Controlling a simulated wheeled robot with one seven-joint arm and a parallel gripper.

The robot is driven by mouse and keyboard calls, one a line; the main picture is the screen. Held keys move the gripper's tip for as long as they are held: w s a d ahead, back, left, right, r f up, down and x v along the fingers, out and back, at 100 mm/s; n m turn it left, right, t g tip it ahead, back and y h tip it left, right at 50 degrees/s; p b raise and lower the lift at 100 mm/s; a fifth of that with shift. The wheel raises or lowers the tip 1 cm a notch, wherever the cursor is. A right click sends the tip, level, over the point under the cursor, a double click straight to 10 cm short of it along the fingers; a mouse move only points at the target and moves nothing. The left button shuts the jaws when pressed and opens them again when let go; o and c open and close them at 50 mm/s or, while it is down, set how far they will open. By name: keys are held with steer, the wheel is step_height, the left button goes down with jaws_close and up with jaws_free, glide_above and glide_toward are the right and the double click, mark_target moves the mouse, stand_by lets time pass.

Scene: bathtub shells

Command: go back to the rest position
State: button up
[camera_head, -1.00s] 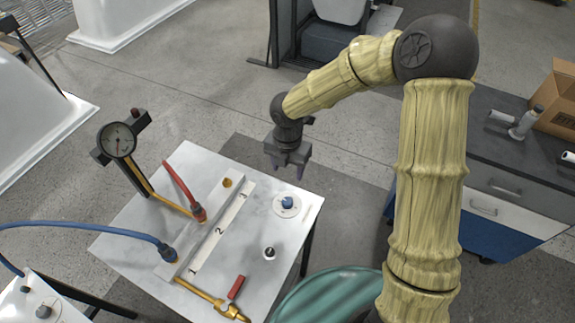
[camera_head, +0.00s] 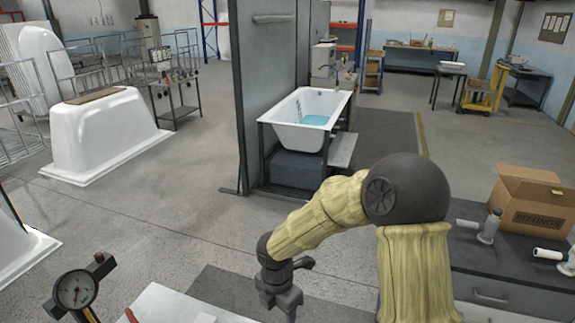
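My gripper (camera_head: 281,304) hangs at the lower middle of the head view, pointing down, near the right edge of the white table (camera_head: 165,302). Its fingertips are small and partly cut off by the bottom edge, so I cannot tell whether it is open or shut. No held thing shows. My arm bends from the right side over to the gripper. The round dial gauge (camera_head: 76,290) stands at the lower left. Most of the table top is below the view.
An upturned tub shell (camera_head: 103,130) is at the left. A dark cabinet (camera_head: 510,273) with a cardboard box (camera_head: 533,203) is at the right. Floor between them is open.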

steer(key=s+d+r+m+t, duration=0.1)
steer(key=s+d+r+m, duration=0.2)
steer(key=d+m, duration=0.5)
steer(key=s+d+r+m+t, duration=0.1)
steer(key=s+d+r+m, duration=0.3)
steer(key=d+m, duration=0.5)
steer(key=s+m, duration=0.2)
steer(key=m, duration=0.8)
steer(key=shift+d+r+t, duration=0.2)
steer(key=shift+r+t, duration=0.1)
